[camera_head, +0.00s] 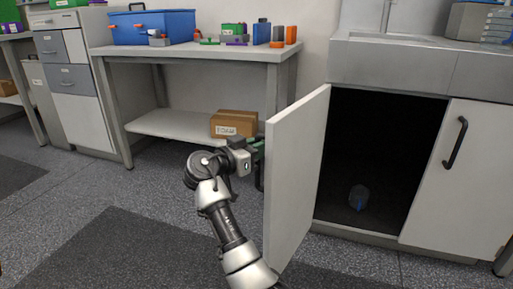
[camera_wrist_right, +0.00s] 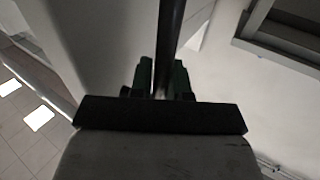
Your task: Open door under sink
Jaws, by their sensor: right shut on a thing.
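The left door under the sink (camera_head: 296,175) stands swung open, away from the dark cabinet interior (camera_head: 375,140). My right gripper (camera_head: 258,147) is at the outer face of this door, mostly seen from behind in the head view. In the right wrist view its fingers (camera_wrist_right: 162,78) are shut on a dark bar, the door handle (camera_wrist_right: 171,35). The handle is largely hidden in the head view by the gripper and the door edge. The sink (camera_head: 400,60) is above the cabinet. My left gripper is not in view.
The right cabinet door (camera_head: 458,170) is closed, with a black handle (camera_head: 455,142). A clear bottle-like object (camera_head: 359,197) is inside the cabinet. A workbench (camera_head: 190,52) stands left of the open door, with a cardboard box (camera_head: 234,123) on its lower shelf. The floor at front left is clear.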

